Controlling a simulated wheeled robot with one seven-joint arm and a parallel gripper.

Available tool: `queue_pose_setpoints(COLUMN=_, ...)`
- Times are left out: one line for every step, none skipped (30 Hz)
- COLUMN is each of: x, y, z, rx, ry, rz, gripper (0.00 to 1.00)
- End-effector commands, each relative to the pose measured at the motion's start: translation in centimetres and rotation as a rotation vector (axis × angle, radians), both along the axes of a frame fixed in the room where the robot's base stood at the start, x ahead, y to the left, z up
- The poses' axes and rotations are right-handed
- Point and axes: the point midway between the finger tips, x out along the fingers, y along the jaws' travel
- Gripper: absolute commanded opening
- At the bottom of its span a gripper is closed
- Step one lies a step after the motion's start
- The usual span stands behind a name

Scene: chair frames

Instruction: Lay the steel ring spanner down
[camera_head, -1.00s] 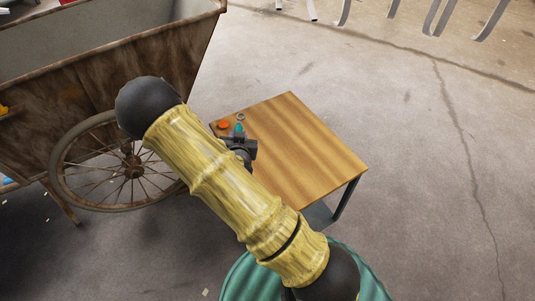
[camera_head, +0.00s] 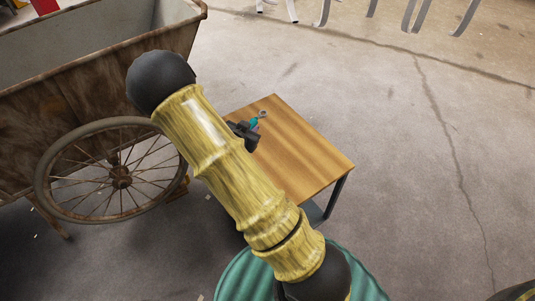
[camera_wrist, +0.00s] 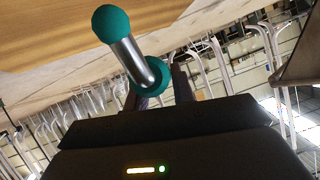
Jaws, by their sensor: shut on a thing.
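My gripper (camera_head: 247,129) is over the far left part of the wooden table (camera_head: 300,155), partly hidden by my arm. It is shut on the steel ring spanner (camera_head: 262,114), whose small pale ring and teal part stick out beyond the jaws. In the wrist view the held spanner (camera_wrist: 132,62) shows as a bright steel shaft with a teal ball at its outer end and a teal collar by the jaws (camera_wrist: 162,88). The wooden top fills the upper left there. I cannot tell whether the spanner touches it.
A rusty cart (camera_head: 90,85) with a large spoked wheel (camera_head: 120,175) stands left of the table. The right and near parts of the tabletop are bare. Pale curved chair frames (camera_head: 410,15) stand at the far edge, with open floor between.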

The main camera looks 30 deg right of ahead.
Motion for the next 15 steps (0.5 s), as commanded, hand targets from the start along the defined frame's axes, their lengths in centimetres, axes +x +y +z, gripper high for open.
queue_pose_setpoints(x=-0.2, y=-1.0, z=0.2, rx=0.009, ry=0.003, rz=-0.061, gripper=0.0)
queue_pose_setpoints(x=-0.4, y=-1.4, z=0.1, rx=0.015, ry=0.007, rz=-0.096, gripper=0.0)
queue_pose_setpoints(x=-0.7, y=-2.0, z=0.1, rx=0.02, ry=0.011, rz=-0.143, gripper=0.0)
queue_pose_setpoints(x=-0.9, y=-2.4, z=0.0, rx=0.025, ry=0.014, rz=-0.176, gripper=0.0)
queue_pose_setpoints(x=-1.1, y=-2.8, z=0.0, rx=0.029, ry=0.018, rz=-0.209, gripper=0.0)
queue_pose_setpoints(x=-1.4, y=-3.1, z=-0.2, rx=0.036, ry=0.022, rz=-0.248, gripper=0.0)
queue_pose_setpoints(x=-1.6, y=-3.4, z=-0.2, rx=0.041, ry=0.025, rz=-0.277, gripper=0.0)
queue_pose_setpoints(x=-1.7, y=-3.6, z=-0.3, rx=0.045, ry=0.026, rz=-0.302, gripper=0.0)
queue_pose_setpoints(x=-1.9, y=-3.8, z=-0.4, rx=0.048, ry=0.029, rz=-0.33, gripper=0.0)
queue_pose_setpoints(x=-2.1, y=-4.0, z=-0.5, rx=0.051, ry=0.03, rz=-0.348, gripper=0.0)
queue_pose_setpoints(x=-2.2, y=-4.1, z=-0.6, rx=0.053, ry=0.031, rz=-0.364, gripper=0.0)
queue_pose_setpoints(x=-2.3, y=-4.1, z=-0.6, rx=0.057, ry=0.032, rz=-0.379, gripper=0.0)
queue_pose_setpoints(x=-2.3, y=-4.2, z=-0.7, rx=0.057, ry=0.033, rz=-0.386, gripper=0.0)
queue_pose_setpoints(x=-2.4, y=-4.2, z=-0.7, rx=0.058, ry=0.034, rz=-0.393, gripper=0.0)
queue_pose_setpoints(x=-2.4, y=-4.2, z=-0.8, rx=0.059, ry=0.035, rz=-0.397, gripper=0.0)
